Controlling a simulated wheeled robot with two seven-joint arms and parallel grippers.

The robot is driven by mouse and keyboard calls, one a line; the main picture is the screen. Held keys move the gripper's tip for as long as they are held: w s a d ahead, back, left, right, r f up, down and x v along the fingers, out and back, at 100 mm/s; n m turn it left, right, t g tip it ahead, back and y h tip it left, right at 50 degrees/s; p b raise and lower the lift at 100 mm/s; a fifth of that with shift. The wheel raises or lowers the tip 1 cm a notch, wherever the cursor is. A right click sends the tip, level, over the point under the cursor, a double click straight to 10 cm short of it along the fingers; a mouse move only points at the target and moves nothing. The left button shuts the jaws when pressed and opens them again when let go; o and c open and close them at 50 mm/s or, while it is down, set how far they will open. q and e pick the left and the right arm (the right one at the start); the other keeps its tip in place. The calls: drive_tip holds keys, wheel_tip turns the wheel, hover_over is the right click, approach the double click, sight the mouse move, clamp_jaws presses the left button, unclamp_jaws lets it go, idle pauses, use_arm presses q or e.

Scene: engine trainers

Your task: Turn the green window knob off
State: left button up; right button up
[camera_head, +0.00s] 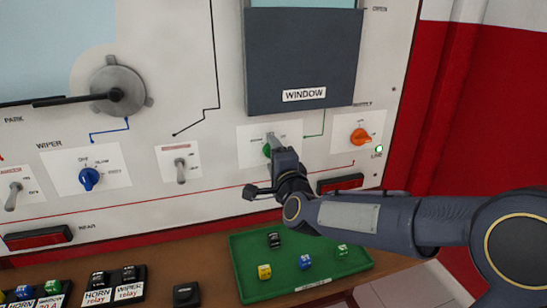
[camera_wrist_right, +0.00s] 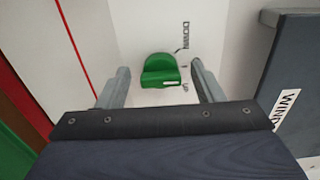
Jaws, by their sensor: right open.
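The green window knob (camera_head: 267,150) sits on a white label plate on the panel, below the grey window pane (camera_head: 302,60) marked WINDOW. It is largely hidden behind my right gripper (camera_head: 272,140) in the head view. In the right wrist view the green knob (camera_wrist_right: 160,72) lies between the two spread fingers of my right gripper (camera_wrist_right: 158,82), apart from both. Printed words beside it read DOWN and, less clearly, UP. My right gripper is open, facing the panel. My left gripper is not in view.
An orange knob (camera_head: 361,136) is to the right and a blue wiper knob (camera_head: 89,178) to the left. Below, a green tray (camera_head: 250,287) holds several small coloured relays. A wiper motor (camera_head: 118,90) is at upper left.

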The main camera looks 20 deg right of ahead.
drive_tip(key=s, duration=0.7)
drive_tip(key=shift+s, duration=0.4)
drive_tip(key=shift+d, duration=0.1)
drive_tip(key=s+d+f+n+g+y, duration=0.2)
drive_tip(key=s+f+n+g, duration=0.5)
drive_tip(key=s, duration=0.7)
drive_tip(key=s+d+f+n+g+y, duration=0.15)
drive_tip(key=s+f+n+g, duration=0.35)
drive_tip(key=s+f+n, duration=0.65)
wheel_tip(320, 180, up, 20)
drive_tip(key=s+m+p, duration=0.2)
drive_tip(key=p, duration=1.4)
drive_tip(key=shift+d+f+p, duration=0.2)
drive_tip(key=shift+p, duration=0.1)
drive_tip(key=shift+s+m, duration=0.1)
drive_tip(key=shift+m, duration=0.15)
drive_tip(key=shift+c, duration=0.4)
